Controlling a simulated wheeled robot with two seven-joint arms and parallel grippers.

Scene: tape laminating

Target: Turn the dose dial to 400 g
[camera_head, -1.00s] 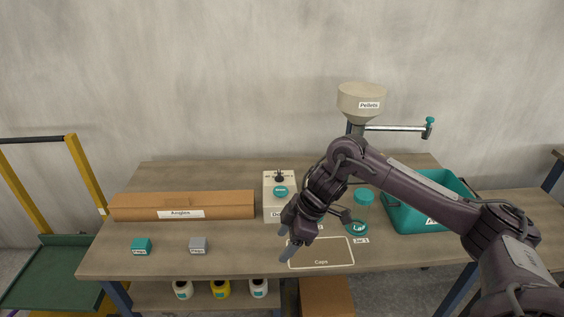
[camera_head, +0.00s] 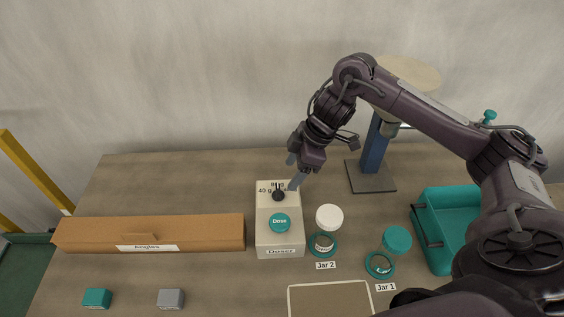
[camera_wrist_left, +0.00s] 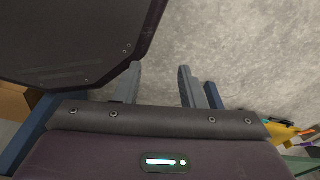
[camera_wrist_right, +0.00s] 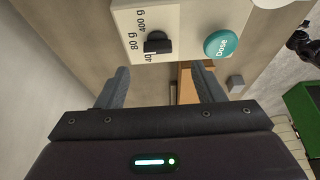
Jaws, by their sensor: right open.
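The doser (camera_head: 280,241) is a cream box on the table with a teal Dose button (camera_head: 280,223) and a black dose dial (camera_head: 279,195) behind it. In the right wrist view the dial (camera_wrist_right: 157,43) has the labels 40 g, 80 g and 400 g around it. I cannot tell surely which mark it points at. My right gripper (camera_head: 294,170) is open and empty, just above and behind the dial; in its wrist view the dial lies ahead between the fingers, apart from them. My left gripper (camera_wrist_left: 159,84) is open and empty, outside the head view.
Jar 2 (camera_head: 324,246) with a white lid and Jar 1 (camera_head: 381,266) with a teal lid stand right of the doser. A long brown box (camera_head: 190,228) lies left. A teal bin (camera_head: 417,236) and the pellet hopper's post (camera_head: 374,150) stand further right.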

